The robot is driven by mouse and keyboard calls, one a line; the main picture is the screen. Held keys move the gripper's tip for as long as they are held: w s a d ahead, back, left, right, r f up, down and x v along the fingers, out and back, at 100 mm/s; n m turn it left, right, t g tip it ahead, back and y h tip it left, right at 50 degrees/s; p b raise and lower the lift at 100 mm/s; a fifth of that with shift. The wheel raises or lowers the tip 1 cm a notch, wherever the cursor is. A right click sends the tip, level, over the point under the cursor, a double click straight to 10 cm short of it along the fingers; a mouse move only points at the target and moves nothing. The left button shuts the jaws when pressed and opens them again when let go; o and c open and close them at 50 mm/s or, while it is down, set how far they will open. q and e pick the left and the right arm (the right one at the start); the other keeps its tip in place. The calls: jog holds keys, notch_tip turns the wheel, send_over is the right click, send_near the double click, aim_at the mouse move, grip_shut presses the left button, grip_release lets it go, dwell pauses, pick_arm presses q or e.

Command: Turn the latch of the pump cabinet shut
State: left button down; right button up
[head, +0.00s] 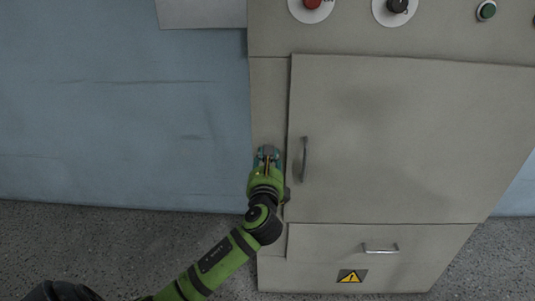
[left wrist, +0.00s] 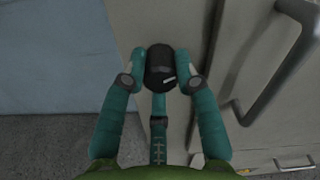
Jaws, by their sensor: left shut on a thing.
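The pump cabinet (head: 400,130) is a beige box with a large front door (head: 390,170), which looks flush in its frame. The latch (left wrist: 160,66) is a dark round knob with a short white mark, on the narrow strip left of the door. My left gripper (head: 268,153) is at that strip, left of the door handle (head: 305,158). In the left wrist view its teal fingers (left wrist: 161,75) are shut on the latch, one on each side. In the head view the gripper hides most of the latch. My right gripper is in neither view.
A red knob (head: 312,3), a black knob (head: 397,5) and a green button (head: 487,11) sit along the cabinet top. A drawer handle (head: 380,249) and a yellow warning sign (head: 352,276) are below the door. Open floor (head: 120,240) lies to the left.

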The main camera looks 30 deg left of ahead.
pick_arm(q)
jog(key=n, duration=0.2)
jog(key=r+n+p, duration=0.1)
jog(key=shift+a+n, duration=0.1)
jog(key=shift+n, duration=0.3)
jog(key=n, duration=0.2)
jog(key=shift+f+n, duration=0.1)
jog(key=shift+n, duration=0.3)
jog(key=n, duration=0.4)
jog(key=shift+a+f, duration=0.1)
jog(key=shift+n, duration=1.1)
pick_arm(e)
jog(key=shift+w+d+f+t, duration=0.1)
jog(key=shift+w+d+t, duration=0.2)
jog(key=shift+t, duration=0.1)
pick_arm(q)
jog(key=shift+n, duration=0.4)
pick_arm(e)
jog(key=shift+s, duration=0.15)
pick_arm(q)
jog(key=shift+f, duration=0.1)
